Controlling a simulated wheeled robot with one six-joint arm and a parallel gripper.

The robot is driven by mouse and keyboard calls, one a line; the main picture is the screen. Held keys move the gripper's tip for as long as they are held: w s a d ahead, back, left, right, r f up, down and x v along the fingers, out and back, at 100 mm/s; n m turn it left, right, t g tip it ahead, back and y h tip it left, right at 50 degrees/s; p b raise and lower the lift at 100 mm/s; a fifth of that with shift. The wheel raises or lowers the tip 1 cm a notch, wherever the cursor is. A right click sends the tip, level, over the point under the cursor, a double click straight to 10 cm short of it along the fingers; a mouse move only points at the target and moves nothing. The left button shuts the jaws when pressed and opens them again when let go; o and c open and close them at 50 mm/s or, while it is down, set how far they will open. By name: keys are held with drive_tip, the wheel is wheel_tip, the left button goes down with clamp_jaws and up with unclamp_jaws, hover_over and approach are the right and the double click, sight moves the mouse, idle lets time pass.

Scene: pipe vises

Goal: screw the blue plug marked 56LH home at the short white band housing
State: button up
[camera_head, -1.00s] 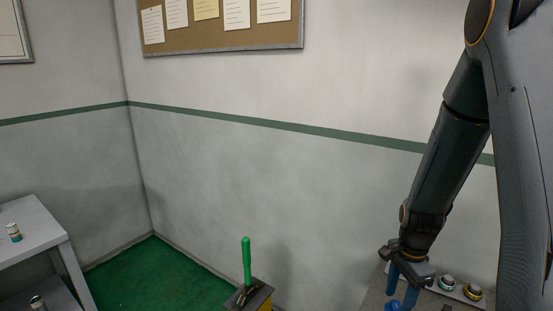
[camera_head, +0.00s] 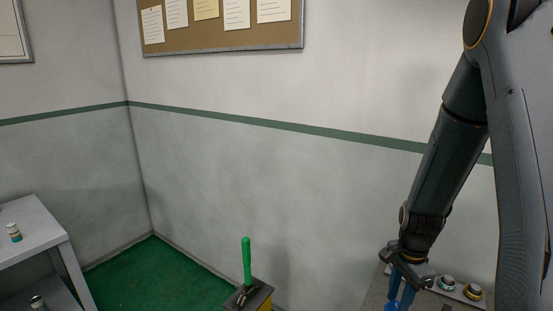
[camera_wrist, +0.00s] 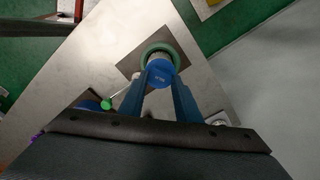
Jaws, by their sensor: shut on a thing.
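In the wrist view a blue plug (camera_wrist: 160,74) with a small pale marking, too small to read, is between the two blue fingers of my gripper (camera_wrist: 160,84). The gripper is shut on it. A round housing with a green rim (camera_wrist: 158,48) shows around and behind the plug, over a dark square plate. I cannot tell how deep the plug sits or whether a white band is on this housing. In the head view my gripper (camera_head: 402,294) points down at the bottom edge, and its fingertips are near the frame's edge.
A green-handled lever (camera_head: 246,262) stands on a dark block left of my arm. A grey table (camera_head: 35,235) with small jars stands far left.

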drive_tip(key=n+p, duration=0.1)
drive_tip(key=n, duration=0.2)
drive_tip(key=shift+n, duration=0.3)
drive_tip(key=n, duration=0.3)
drive_tip(key=shift+n, duration=0.3)
drive_tip(key=n, duration=0.6)
drive_tip(key=shift+f+n, duration=0.1)
drive_tip(key=shift+n, duration=0.2)
drive_tip(key=shift+n, duration=0.3)
drive_tip(key=n, duration=0.4)
drive_tip(key=shift+n, duration=0.4)
drive_tip(key=o, duration=0.5)
clamp_jaws()
